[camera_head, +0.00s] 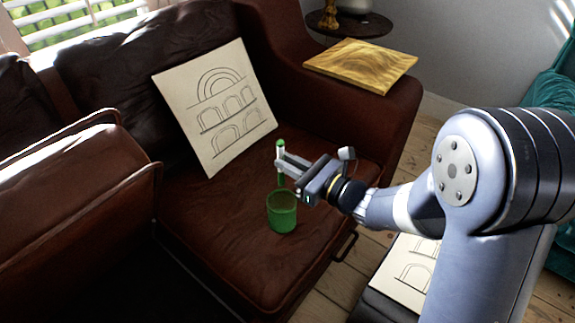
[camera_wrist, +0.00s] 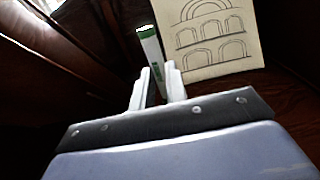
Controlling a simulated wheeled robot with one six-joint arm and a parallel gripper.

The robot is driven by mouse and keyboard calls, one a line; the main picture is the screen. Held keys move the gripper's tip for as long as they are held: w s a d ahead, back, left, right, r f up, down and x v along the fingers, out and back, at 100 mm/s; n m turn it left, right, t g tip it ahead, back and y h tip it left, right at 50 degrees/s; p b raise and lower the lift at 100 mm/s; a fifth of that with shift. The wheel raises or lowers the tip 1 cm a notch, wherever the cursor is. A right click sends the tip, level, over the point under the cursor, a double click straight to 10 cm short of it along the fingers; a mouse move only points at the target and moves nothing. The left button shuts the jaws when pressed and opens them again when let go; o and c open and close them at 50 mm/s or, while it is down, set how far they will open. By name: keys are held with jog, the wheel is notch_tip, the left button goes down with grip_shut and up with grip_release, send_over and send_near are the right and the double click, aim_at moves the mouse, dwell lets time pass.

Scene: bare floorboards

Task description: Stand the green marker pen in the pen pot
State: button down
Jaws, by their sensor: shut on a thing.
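The green marker pen (camera_head: 281,150), white with green ends, is upright in my gripper (camera_head: 285,165). The marker also shows in the wrist view (camera_wrist: 150,46), beyond the fingertips of my gripper (camera_wrist: 160,80). The green pen pot (camera_head: 282,215) stands upright on the brown leather sofa seat. In the head view the marker's lower end appears just above the pot's rim; its exact depth over the opening I cannot tell. The pot does not show in the wrist view.
A drawing of arches (camera_head: 217,105) leans on the sofa back behind the pot, and also shows in the wrist view (camera_wrist: 207,36). A wooden board (camera_head: 360,64) lies on the armrest. The seat (camera_head: 215,235) around the pot is clear.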

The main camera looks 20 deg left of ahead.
jog(key=shift+f+b, duration=4.7)
jog(key=shift+f, duration=1.2)
jog(key=c, duration=1.3)
grip_release()
jog(key=shift+c, duration=0.2)
jog(key=p+v, duration=0.3)
jog(key=v, duration=0.7)
jog(key=shift+d, duration=0.4)
jog(key=shift+a, duration=0.1)
